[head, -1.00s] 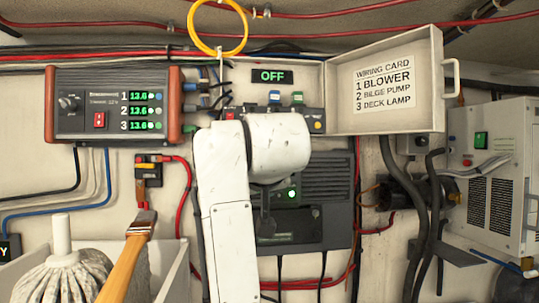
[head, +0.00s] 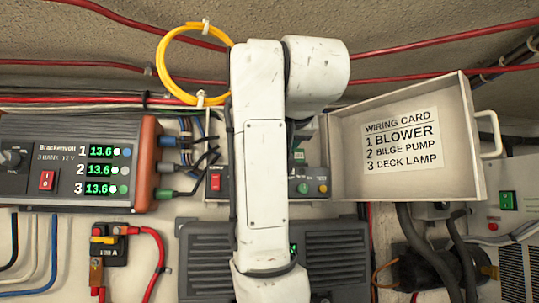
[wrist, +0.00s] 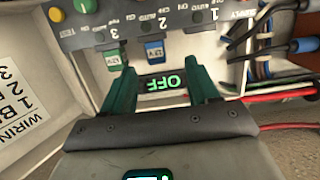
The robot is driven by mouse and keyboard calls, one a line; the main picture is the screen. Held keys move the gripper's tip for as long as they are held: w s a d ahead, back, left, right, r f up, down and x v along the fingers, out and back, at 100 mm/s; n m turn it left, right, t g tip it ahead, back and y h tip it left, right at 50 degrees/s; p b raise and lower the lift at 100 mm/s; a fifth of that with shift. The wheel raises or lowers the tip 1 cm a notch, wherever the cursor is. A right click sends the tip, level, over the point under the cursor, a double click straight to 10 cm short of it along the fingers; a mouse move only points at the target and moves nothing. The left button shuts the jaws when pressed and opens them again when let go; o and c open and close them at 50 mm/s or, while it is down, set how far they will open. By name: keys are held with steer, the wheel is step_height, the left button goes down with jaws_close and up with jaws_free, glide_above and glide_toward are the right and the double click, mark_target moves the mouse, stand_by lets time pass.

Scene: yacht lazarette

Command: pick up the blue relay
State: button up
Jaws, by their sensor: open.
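The blue relay shows in the gap between the fingertips and nothing is held. Whether a finger touches the green relay I cannot tell.
The open lid with the wiring card (head: 402,142) stands right of my arm. A power unit (head: 75,160) with cables is at the left. A yellow cable coil (head: 164,68) hangs beside my arm. Coloured wires (wrist: 285,60) run right of the fingers in the wrist view.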

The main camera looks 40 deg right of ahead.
steer(key=p+x, duration=0.1)
steer(key=x, duration=0.1)
steer(key=p+x, duration=0.1)
steer(key=x, duration=0.2)
steer(key=shift+s+d+r, duration=0.1)
steer(key=shift+d+r, duration=0.05)
steer(key=shift+d, duration=0.3)
steer(key=shift+w+d+f, duration=0.25)
steer(key=shift+w, duration=0.25)
steer(key=shift+c, duration=0.2)
jaws_close()
